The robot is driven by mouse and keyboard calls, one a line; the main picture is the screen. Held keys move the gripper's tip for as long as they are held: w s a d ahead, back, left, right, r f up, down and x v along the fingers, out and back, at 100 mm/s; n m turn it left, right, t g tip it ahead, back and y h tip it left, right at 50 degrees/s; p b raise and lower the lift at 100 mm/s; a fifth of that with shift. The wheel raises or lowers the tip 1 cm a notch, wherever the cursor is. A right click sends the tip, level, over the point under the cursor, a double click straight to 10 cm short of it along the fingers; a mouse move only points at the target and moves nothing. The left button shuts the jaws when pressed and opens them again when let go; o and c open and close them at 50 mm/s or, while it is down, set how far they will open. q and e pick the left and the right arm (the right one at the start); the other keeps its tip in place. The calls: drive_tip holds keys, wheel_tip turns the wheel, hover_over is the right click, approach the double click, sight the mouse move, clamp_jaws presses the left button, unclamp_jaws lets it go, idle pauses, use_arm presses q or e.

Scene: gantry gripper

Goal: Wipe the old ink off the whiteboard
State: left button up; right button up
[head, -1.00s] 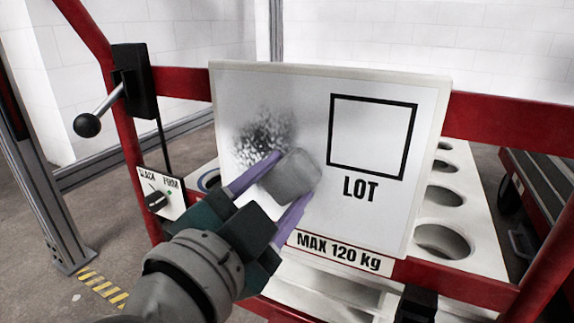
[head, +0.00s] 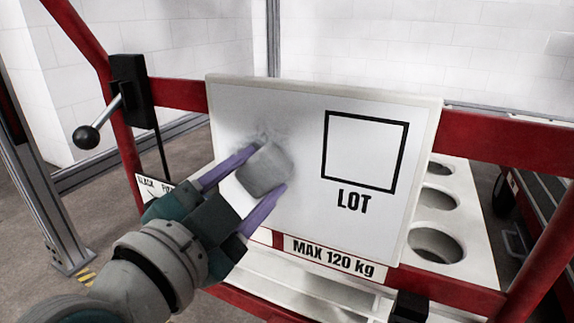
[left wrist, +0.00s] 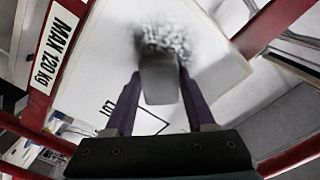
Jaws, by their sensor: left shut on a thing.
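The whiteboard (head: 310,220) is a white tilted panel on a red frame, with a printed black square and "LOT" on its right half. My left gripper (head: 268,168) is shut on a grey block-shaped eraser (head: 262,173), held at the board's left half; whether it touches the surface is hard to tell. A faint grey ink smudge (head: 262,138) shows just above the eraser. In the left wrist view, a dark speckled ink patch (left wrist: 166,38) lies just beyond the eraser (left wrist: 160,82). The eraser hides part of the board. My right gripper is not in view.
A red rail (head: 490,142) runs behind the board. A black-knobbed lever (head: 88,136) and a partly hidden switch plate stand left of it. A white panel with round holes (head: 435,240) is at the right. A "MAX 120 kg" label (head: 333,257) sits below the board.

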sight(294, 158)
use_arm(q)
drive_tip(key=a, duration=0.1)
drive_tip(key=w+a+r+p, duration=0.1)
drive_tip(key=a, duration=0.1)
drive_tip(key=w+a+r, duration=0.1)
drive_tip(key=a, duration=0.1)
drive_tip(key=shift+a, duration=0.2)
drive_tip(key=shift+s+d+p, duration=0.3)
drive_tip(key=shift+d+p, duration=0.45)
drive_tip(key=shift+d, duration=0.05)
drive_tip(key=shift+s+d+f, duration=0.15)
drive_tip(key=shift+s+d, duration=0.05)
drive_tip(key=shift+d, duration=0.5)
drive_tip(key=shift+s+d+p, duration=0.25)
drive_tip(key=shift+d+p, duration=0.3)
drive_tip(key=shift+p, duration=0.1)
drive_tip(key=shift+s+d, duration=0.35)
drive_tip(key=shift+d, duration=0.55)
drive_tip(key=shift+s+d+p, duration=0.1)
drive_tip(key=shift+d+p, duration=0.35)
drive_tip(key=shift+s+d, duration=0.35)
drive_tip(key=shift+d, duration=0.5)
